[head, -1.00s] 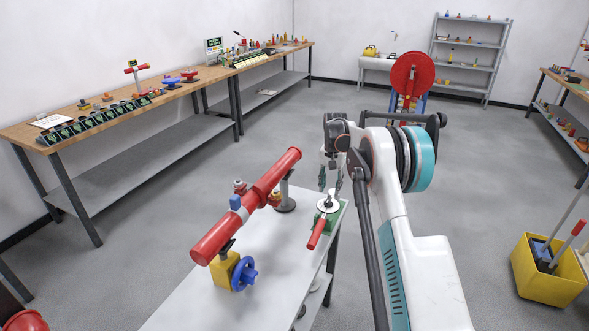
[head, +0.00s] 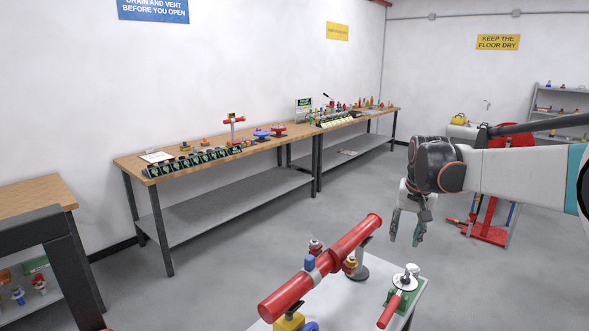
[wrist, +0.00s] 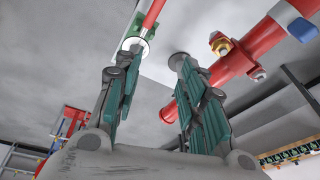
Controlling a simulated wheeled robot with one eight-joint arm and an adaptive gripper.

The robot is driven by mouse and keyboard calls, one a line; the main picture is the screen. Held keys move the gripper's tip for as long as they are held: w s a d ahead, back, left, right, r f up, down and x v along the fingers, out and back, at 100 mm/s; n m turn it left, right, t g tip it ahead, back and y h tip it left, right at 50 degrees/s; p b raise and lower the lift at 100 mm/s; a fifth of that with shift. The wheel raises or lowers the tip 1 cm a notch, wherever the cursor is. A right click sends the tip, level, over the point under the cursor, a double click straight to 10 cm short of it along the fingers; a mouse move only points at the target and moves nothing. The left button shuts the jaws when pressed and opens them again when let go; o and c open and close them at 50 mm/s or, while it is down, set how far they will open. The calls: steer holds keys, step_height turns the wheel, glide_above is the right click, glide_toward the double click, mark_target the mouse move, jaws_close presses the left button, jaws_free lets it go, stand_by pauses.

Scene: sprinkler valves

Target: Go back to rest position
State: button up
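My gripper (head: 408,226) hangs above and behind the far end of the small white table (head: 421,301), fingers pointing down. In the wrist view my gripper (wrist: 157,95) has its two fingers apart with nothing between them. The red pipe (head: 338,258) with valves lies across stands on the table, left of the gripper; it also shows in the wrist view (wrist: 235,62). A red-handled lever valve (head: 390,310) on a green base (head: 408,296) sits at the table's right edge, below the gripper and clear of it.
A long wooden workbench (head: 130,170) with valves and a row of dark bins runs along the left wall. A red reel stand (head: 487,235) stands behind my arm at right. Grey shelves (head: 542,100) are at the back. The floor between is open.

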steer(key=s+a+r+n+t, duration=0.1)
steer(key=s+a+r, duration=0.15)
steer(key=s, duration=0.65)
steer(key=s+a+r+n+t, duration=0.1)
steer(key=s+a, duration=0.3)
steer(key=s, duration=0.5)
steer(key=s+a+f+n+t, duration=0.1)
steer(key=s+f, duration=0.2)
steer(key=s, duration=0.4)
steer(key=s+a+f+n+t, duration=0.1)
steer(key=s+f, duration=0.2)
steer(key=s, duration=0.4)
steer(key=shift+a+f, duration=0.2)
steer(key=shift+a, duration=0.2)
